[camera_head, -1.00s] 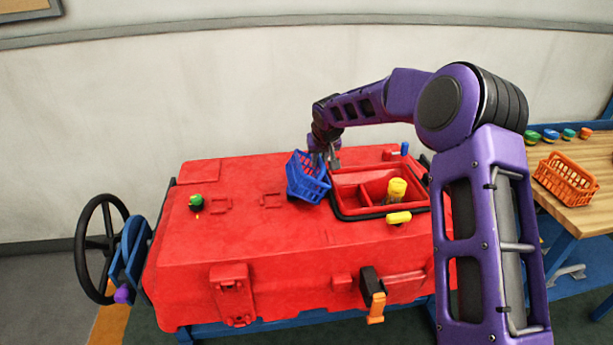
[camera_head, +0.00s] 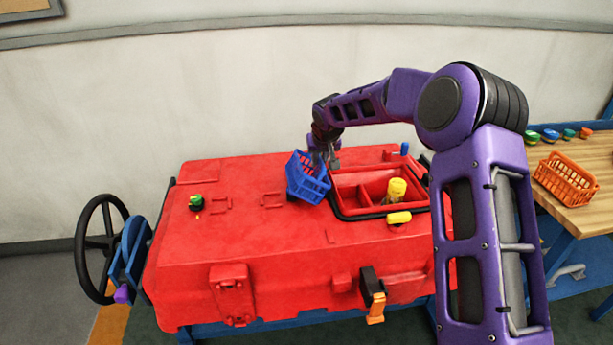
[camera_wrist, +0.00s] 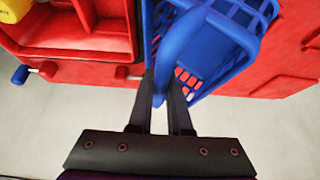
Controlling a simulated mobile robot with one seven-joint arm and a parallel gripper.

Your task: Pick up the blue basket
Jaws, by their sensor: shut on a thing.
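The blue basket (camera_head: 306,180) is tilted over the top of the red tank (camera_head: 250,245), just left of its open compartment. The head view does not show clearly whether it touches the tank. My gripper (camera_head: 331,160) is at the basket's far right edge. In the wrist view my gripper (camera_wrist: 168,85) has its two dark fingers on either side of part of the blue basket (camera_wrist: 225,45), shut on its rim or handle. The fingertips are partly hidden by the basket.
The open red compartment (camera_head: 348,198) holds a yellow-capped item (camera_head: 397,190). A yellow handle (camera_head: 398,218) and a blue knob (camera_head: 405,148) are close by. An orange basket (camera_head: 566,181) stands on the wooden table (camera_head: 588,219) at right. The tank's left top is mostly clear.

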